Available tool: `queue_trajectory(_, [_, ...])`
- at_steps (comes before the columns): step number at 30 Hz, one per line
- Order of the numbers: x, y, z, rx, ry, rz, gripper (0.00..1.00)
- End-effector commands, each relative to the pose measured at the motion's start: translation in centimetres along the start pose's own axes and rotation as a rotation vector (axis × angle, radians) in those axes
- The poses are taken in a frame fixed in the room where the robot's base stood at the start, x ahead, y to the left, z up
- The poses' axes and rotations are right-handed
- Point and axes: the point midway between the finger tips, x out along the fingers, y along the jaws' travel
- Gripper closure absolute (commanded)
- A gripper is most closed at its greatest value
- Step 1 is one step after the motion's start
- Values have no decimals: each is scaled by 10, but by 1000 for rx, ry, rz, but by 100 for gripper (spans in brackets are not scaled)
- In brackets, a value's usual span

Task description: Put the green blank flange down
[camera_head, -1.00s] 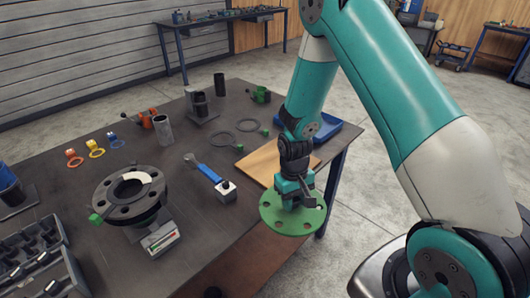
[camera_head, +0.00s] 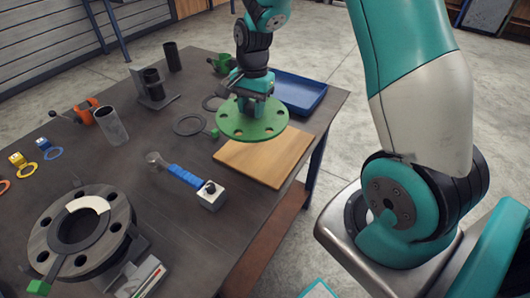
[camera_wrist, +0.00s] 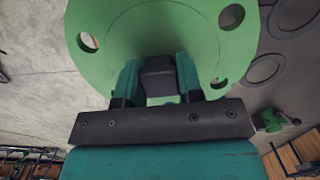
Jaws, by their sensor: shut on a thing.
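The green blank flange (camera_head: 243,128) is a flat round disc with bolt holes. My gripper (camera_head: 248,100) is shut on the dark grip at its middle and holds it over the far part of the wooden board (camera_head: 268,160). The disc looks level and appears to be above the board; the exact gap is hard to tell. In the wrist view the flange (camera_wrist: 205,30) fills the upper middle, with my gripper's fingers (camera_wrist: 158,80) on either side of the dark grip. The flange hides the board's far left corner.
A blue tray (camera_head: 300,86) lies behind the board. Dark ring gaskets (camera_head: 189,113) lie to the left. The dark pipe flange (camera_head: 60,238) is at near left. Most of the board is bare.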

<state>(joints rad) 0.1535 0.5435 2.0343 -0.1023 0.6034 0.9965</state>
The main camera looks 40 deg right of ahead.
Motion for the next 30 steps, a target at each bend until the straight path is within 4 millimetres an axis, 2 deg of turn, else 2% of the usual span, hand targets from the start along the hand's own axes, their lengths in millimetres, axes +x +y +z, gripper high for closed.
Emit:
queue_trajectory(3, [-27, 3, -14, 315, 2, -42, 100])
queue_trajectory(6, [-50, 10, -20, 541, -5, -61, 100])
queue_trajectory(12, [-80, 22, -25, 829, -14, -82, 100])
queue_trajectory(15, [-83, 24, -26, 890, -18, -85, 100])
queue_trajectory(17, [-79, 25, -26, 907, -19, -83, 100])
queue_trajectory(20, [-61, 26, -28, 914, -20, -79, 100])
queue_trajectory(30, [27, 28, -36, 912, -20, -77, 100])
